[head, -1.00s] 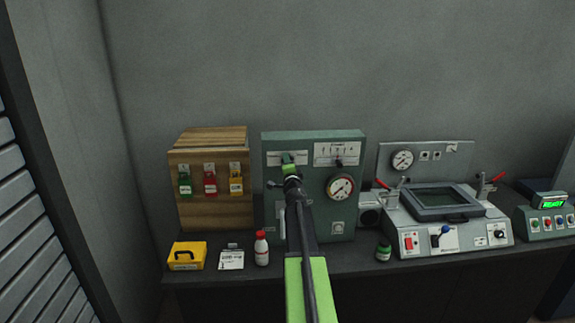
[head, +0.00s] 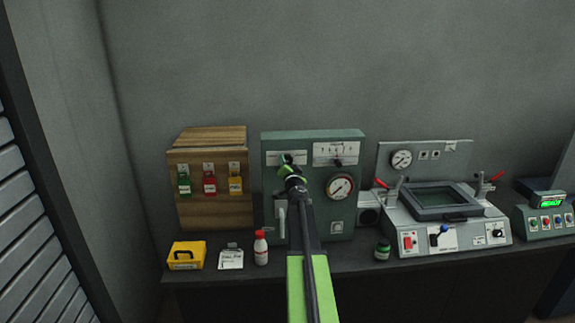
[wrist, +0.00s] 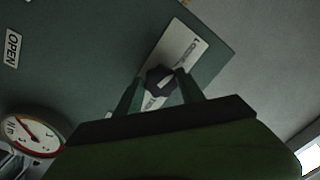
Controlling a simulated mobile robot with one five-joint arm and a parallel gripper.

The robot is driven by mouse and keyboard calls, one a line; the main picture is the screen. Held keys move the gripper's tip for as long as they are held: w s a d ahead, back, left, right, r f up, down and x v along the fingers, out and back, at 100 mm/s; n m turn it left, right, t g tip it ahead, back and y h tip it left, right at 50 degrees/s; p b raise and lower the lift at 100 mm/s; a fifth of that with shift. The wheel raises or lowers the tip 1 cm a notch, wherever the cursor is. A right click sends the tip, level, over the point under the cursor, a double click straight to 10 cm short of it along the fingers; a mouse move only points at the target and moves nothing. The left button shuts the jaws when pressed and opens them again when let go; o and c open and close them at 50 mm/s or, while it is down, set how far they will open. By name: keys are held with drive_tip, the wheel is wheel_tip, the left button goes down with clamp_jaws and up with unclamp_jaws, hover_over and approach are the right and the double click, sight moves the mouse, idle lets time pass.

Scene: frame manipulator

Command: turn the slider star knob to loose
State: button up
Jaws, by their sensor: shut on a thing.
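The dark star knob (wrist: 159,78) sits on a white label plate (wrist: 183,48) on the green panel in the wrist view. The plate's lettering is too small to read surely. My gripper (wrist: 161,84) is shut on the knob, with one finger on each side of it. In the head view my gripper (head: 287,163) is at the upper left of the green panel (head: 350,222), just under a white label. There my wrist and fingers hide the knob.
A round gauge (head: 340,187) is right of my gripper, and a grey lever handle (head: 281,218) hangs below it. A red-capped bottle (head: 261,248) stands in front. A wooden board (head: 210,215) with colored tags is at left, and a grey machine (head: 470,236) at right.

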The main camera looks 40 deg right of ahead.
idle(0.4)
drive_tip(key=o, duration=1.4)
drive_tip(key=shift+c, duration=0.2)
drive_tip(key=v, duration=1.7)
drive_tip(key=shift+s, duration=0.25)
drive_tip(key=shift+a+f+b, duration=0.1)
drive_tip(key=shift+f+b, duration=0.05)
drive_tip(key=shift+b, duration=0.15)
